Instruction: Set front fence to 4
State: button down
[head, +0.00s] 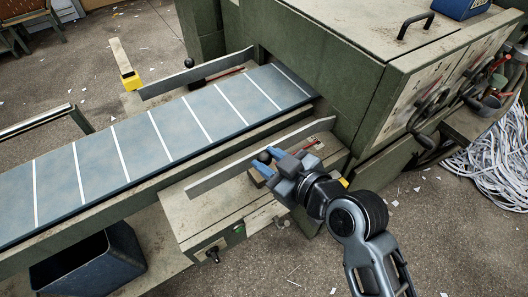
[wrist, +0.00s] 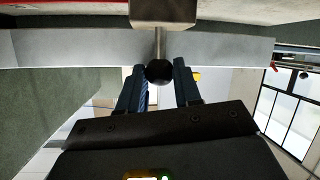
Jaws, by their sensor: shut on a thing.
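The front fence (head: 225,168) is a long grey metal strip along the near side of the belt. It also crosses the top of the wrist view (wrist: 70,48). A round black knob (wrist: 159,71) on a short metal stem joins it to a block. My gripper (head: 267,160) reaches the knob from the near right, its blue fingers shut on the knob. In the wrist view the fingertips lie on either side of the knob. A scale with a little red (head: 312,145) sits by the fence's right part; its numbers are too small to read.
The blue belt (head: 135,150) with white cross lines runs into the green machine (head: 345,75). A rear fence (head: 200,72) stands across the belt. A control box (head: 225,232) and a dark bin (head: 85,265) are at the near side. Paper strips (head: 490,160) lie at the right.

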jog(key=c, duration=0.8)
grip_release()
jog(key=shift+d, duration=0.1)
jog(key=v, duration=0.7)
jog(key=shift+s+d+r, duration=0.1)
jog(key=shift+s+r, duration=0.05)
jog(key=shift+s, duration=0.1)
